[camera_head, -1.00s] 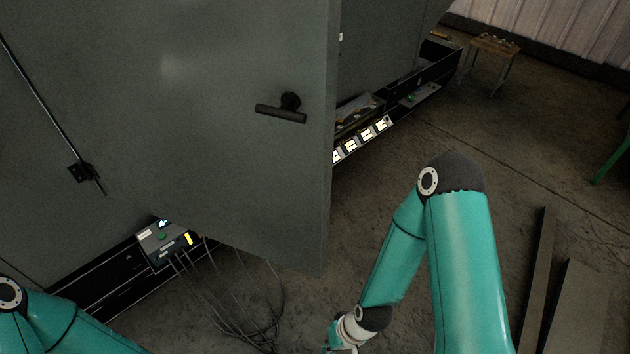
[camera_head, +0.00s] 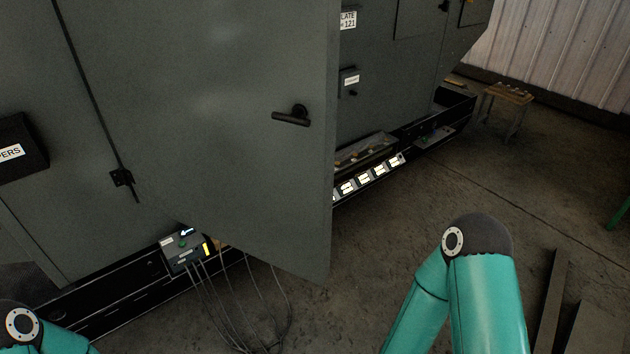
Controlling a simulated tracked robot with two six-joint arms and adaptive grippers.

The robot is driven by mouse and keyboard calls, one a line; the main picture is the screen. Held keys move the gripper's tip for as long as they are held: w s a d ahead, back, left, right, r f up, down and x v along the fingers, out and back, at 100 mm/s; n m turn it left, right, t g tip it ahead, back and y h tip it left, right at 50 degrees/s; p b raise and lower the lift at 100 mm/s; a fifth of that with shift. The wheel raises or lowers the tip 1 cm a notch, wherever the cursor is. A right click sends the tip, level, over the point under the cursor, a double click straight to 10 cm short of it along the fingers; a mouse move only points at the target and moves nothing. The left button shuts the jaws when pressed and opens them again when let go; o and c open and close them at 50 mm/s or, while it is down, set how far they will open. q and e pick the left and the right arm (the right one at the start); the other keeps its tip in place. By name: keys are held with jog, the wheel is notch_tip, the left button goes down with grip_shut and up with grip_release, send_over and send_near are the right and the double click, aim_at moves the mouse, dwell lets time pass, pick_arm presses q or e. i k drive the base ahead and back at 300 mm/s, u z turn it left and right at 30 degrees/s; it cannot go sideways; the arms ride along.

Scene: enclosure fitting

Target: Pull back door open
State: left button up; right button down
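A large grey door (camera_head: 215,150) of the enclosure stands swung partly out toward me, hinged on its left side. Its dark lever handle (camera_head: 291,117) is near the free right edge, and no gripper touches it. My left arm shows only as a teal link at the bottom left corner, and my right arm as teal links at the bottom right. Both grippers are out of the picture.
A control box (camera_head: 186,250) with cables hangs below the door at left. Behind the door's free edge are a ledge with several white labels (camera_head: 365,181) and grey panels. A small stool (camera_head: 508,93) stands far right; dark planks (camera_head: 552,300) lie at lower right. Floor between is clear.

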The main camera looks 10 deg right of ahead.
aim_at(186, 93)
jog(key=u, duration=0.15)
jog(key=i, duration=0.9)
jog(key=z, duration=0.1)
